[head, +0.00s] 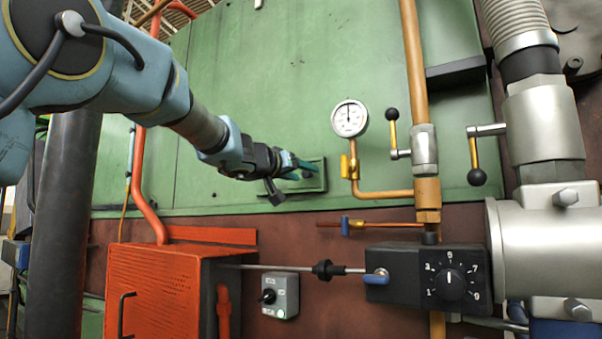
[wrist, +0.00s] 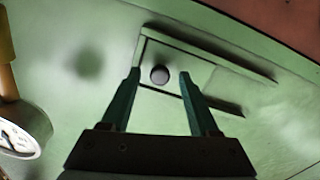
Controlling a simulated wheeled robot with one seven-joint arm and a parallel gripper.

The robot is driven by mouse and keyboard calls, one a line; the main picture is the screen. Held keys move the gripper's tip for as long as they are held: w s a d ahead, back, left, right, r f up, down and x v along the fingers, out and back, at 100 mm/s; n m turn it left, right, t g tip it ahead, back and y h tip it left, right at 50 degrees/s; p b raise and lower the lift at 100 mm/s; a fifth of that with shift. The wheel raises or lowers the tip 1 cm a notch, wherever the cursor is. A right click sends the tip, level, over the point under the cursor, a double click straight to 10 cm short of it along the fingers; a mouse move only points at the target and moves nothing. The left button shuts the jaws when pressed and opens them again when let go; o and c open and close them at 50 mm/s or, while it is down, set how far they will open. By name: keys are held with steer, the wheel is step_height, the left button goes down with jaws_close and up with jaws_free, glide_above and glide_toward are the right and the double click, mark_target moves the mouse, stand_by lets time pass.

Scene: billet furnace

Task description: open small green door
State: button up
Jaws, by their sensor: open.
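In the head view the small green door (head: 315,178) is partly hidden behind my gripper. My gripper (wrist: 158,74) is open, with its two green fingers on either side of the knob in the wrist view. In the head view my gripper (head: 299,168) reaches to the door's frame. I cannot tell whether the fingers touch the knob. The door appears to cover its opening.
A pressure gauge (head: 349,118) with a copper pipe (head: 384,194) is to the right of the door. Lever valves (head: 424,150) stand further right. An orange box (head: 160,285), a grey switch box (head: 279,296) and a black dial box (head: 420,277) are below. The green wall above the door is clear.

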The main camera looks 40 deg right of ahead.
steer(key=shift+c, duration=0.3)
jaws_close()
stand_by(1.1)
